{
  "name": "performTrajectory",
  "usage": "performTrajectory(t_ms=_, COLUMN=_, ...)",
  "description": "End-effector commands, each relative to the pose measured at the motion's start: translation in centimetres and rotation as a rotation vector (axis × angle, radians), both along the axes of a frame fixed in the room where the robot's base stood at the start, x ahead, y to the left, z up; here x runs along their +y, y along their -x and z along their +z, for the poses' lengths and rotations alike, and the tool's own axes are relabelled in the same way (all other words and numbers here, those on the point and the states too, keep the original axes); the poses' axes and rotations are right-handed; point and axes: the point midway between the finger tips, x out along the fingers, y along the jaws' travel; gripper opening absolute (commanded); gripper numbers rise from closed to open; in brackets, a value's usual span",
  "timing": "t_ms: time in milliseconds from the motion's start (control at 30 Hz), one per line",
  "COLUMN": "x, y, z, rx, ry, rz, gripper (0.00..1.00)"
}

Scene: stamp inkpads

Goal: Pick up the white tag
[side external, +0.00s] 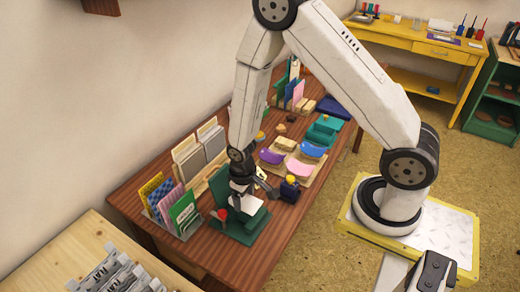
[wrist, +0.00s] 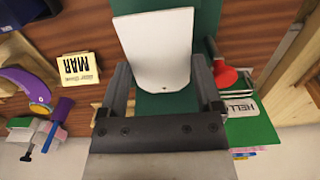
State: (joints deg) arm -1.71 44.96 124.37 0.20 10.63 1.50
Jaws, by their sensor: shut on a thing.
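The white tag (wrist: 155,48) is a flat white piece with a small hole near its lower edge in the wrist view. It lies between the two fingers of my gripper (wrist: 163,88), which is shut on it. Behind it is a green surface (wrist: 206,22). In the side external view my gripper (side external: 245,200) is low over the green device (side external: 240,231) at the near end of the brown table. A white patch of the tag (side external: 249,206) shows there beside the fingers. I cannot tell whether the tag touches the green surface.
A red knob (wrist: 224,74) stands close right of my gripper in the wrist view, near a HELLO card (wrist: 241,107). A yellow MAR block (wrist: 78,66) and a purple curved piece (wrist: 24,82) lie left. A card rack (side external: 172,212) stands left in the side external view.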

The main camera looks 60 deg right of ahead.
Motion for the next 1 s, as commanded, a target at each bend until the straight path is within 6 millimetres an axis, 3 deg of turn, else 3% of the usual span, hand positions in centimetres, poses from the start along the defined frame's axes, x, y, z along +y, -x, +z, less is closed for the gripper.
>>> performTrajectory(t_ms=400, x=0.0, y=0.0, z=4.6, rx=-0.001, ry=0.001, rz=0.000, gripper=0.20)
performTrajectory(t_ms=1000, x=0.0, y=0.0, z=5.7, rx=0.001, ry=0.001, rz=0.000, gripper=0.20)
